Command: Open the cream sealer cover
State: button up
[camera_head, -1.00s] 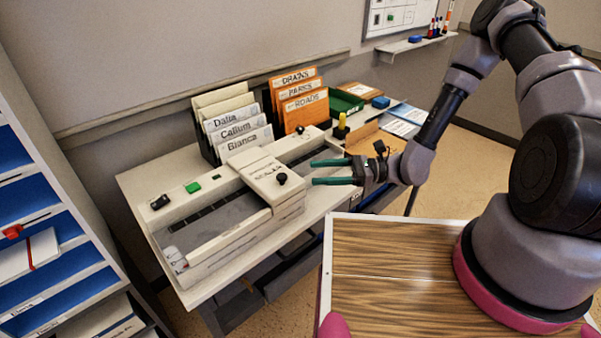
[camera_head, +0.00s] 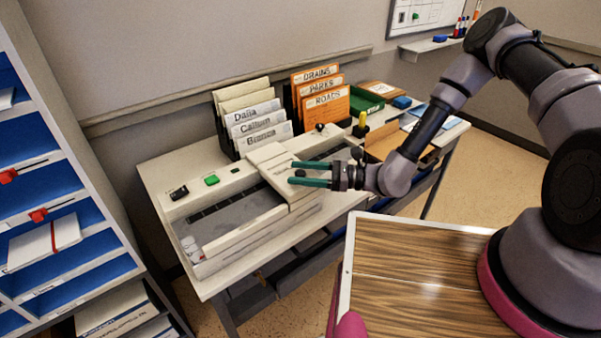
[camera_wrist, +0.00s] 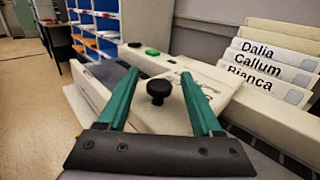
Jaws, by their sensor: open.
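The cream sealer (camera_head: 178,207) stands on the table, with a raised cream cover (camera_head: 268,154) across its bed. The cover also shows in the wrist view (camera_wrist: 222,88). A round black knob (camera_wrist: 158,88) on the cover lies between the teal fingers of my gripper (camera_wrist: 160,76), nearer the left finger in that view. My gripper (camera_head: 290,173) is open over the right part of the cover and partly hides its lettering. The fingers are apart from the knob; their exact height above it is hard to tell.
White name folders (camera_head: 262,138) and orange folders (camera_head: 325,105) stand upright behind the sealer. A yellow-handled stamp (camera_head: 362,122) and a green tray (camera_head: 366,98) are to the right. A blue-shelved rack (camera_head: 75,215) is at the left. Floor shows in front of the table.

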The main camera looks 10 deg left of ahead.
jog(key=shift+a, duration=0.1)
grip_shut()
dwell(1.4)
